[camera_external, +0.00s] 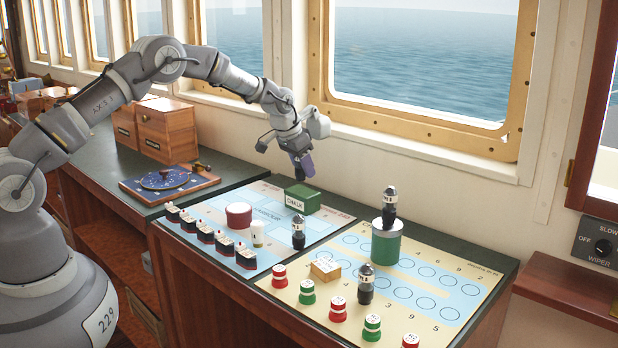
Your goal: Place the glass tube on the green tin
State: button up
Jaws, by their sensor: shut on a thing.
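The green tin (386,246) stands on the chart with circles, right of centre, with a pale lid. A small dark tube with a white band (389,206) stands upright on its lid. Similar dark tubes stand on the left chart (298,233) and in front of the tin (366,284). My gripper (303,166) points down above the back of the left chart, left of the tin and higher than it. It is shut on a small dark thing, mostly hidden by the fingers. I cannot tell whether that is the glass tube.
A green chalk box (303,199) lies just below my gripper. A maroon round tin (238,215), a white cup (257,234) and several ship models (208,231) are on the left chart. A wooden block (325,269) and several red and green buoys (338,309) stand at the front right.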

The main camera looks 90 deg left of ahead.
aim_at(305, 177)
jog(key=shift+w+a, duration=0.15)
jog(key=shift+f+b, duration=0.5)
jog(key=shift+f, duration=1.25)
jog(key=shift+f, duration=0.15)
jog(key=o, duration=1)
jog(key=shift+o, duration=0.2)
